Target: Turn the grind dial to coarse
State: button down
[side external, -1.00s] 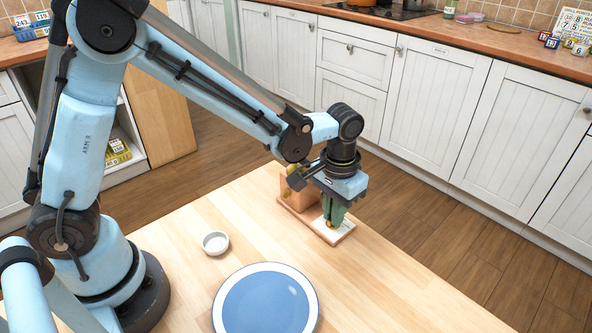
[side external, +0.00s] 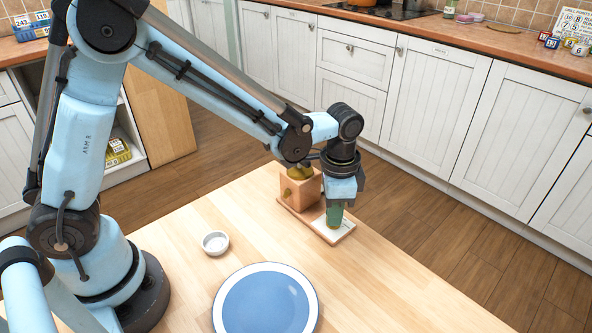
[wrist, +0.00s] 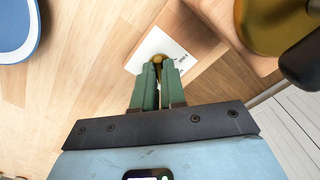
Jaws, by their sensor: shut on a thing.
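The grinder is a copper-coloured box (side external: 302,191) on a flat base at the table's far edge. A white label plate (side external: 341,231) lies on the base's near right end. It also shows in the wrist view (wrist: 146,47), its small print unreadable. The grind dial is a small brass knob (wrist: 157,60) over the plate. My gripper (wrist: 158,66) points down with its green fingers shut on the dial's sides. In the side external view my gripper (side external: 334,222) hides the dial. The dial's pointer setting cannot be made out.
A brass hopper-like top (wrist: 275,22) and a dark handle end (wrist: 303,62) are close to my gripper at the wrist view's upper right. A blue plate (side external: 266,302) and a small white bowl (side external: 215,243) stand on the table nearer the camera. Table between is clear.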

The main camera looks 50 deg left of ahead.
jog(key=shift+m, duration=1.7)
jog(key=c, duration=1.2)
grip_release()
notch_tip(320, 180, up, 12)
jog(key=s+a+n+t, duration=0.7)
jog(key=s+a+n, duration=0.2)
jog(key=a+n, duration=0.2)
jog(key=shift+s+a+f+n, duration=0.15)
jog(key=shift+s+a+n, duration=0.15)
jog(key=shift+s+a, duration=0.05)
